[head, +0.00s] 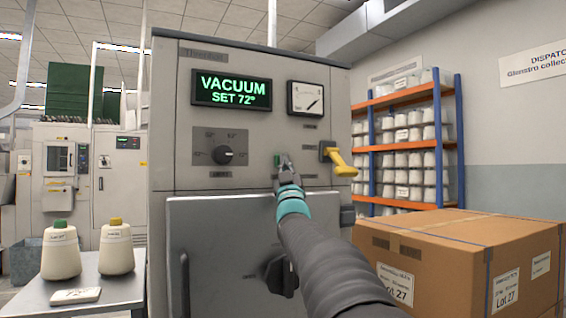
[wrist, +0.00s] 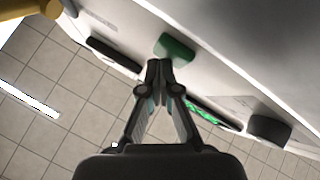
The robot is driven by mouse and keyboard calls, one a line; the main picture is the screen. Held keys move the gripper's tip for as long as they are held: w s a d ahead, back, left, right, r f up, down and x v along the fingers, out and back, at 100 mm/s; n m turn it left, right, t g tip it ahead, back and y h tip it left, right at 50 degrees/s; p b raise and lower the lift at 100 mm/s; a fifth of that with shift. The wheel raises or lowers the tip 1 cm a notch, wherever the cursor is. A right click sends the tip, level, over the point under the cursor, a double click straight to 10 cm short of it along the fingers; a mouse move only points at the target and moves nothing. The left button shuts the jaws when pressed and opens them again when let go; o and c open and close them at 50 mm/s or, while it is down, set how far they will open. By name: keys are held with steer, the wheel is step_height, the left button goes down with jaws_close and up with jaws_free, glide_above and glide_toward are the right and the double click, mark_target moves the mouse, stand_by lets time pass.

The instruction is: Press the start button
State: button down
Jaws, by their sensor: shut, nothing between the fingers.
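The green start button (head: 277,160) is on the grey machine's front panel, partly hidden behind my gripper in the head view. It also shows in the wrist view as a green block (wrist: 176,48) standing out from the panel. My gripper (head: 283,158) is shut and empty, with its fingertips at the button. In the wrist view the closed fingertips (wrist: 159,66) are just below the button. I cannot tell whether they touch it. The machine's display (head: 232,90) reads "VACUUM SET 72°".
A dial knob (head: 223,155) is left of the button, a gauge (head: 307,98) above right, and a yellow lever (head: 341,162) to the right. A large cardboard box (head: 450,255) stands at right. A table (head: 110,292) with two yarn cones is at left.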

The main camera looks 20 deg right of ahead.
steer(key=shift+w, duration=0.15)
steer(key=shift+f, duration=0.1)
stand_by(0.4)
steer(key=shift+s+b, duration=0.9)
steer(key=shift+b, duration=0.05)
steer(key=shift+s+d+b, duration=0.15)
steer(key=shift+s+b, duration=1.85)
steer(key=shift+s, duration=0.5)
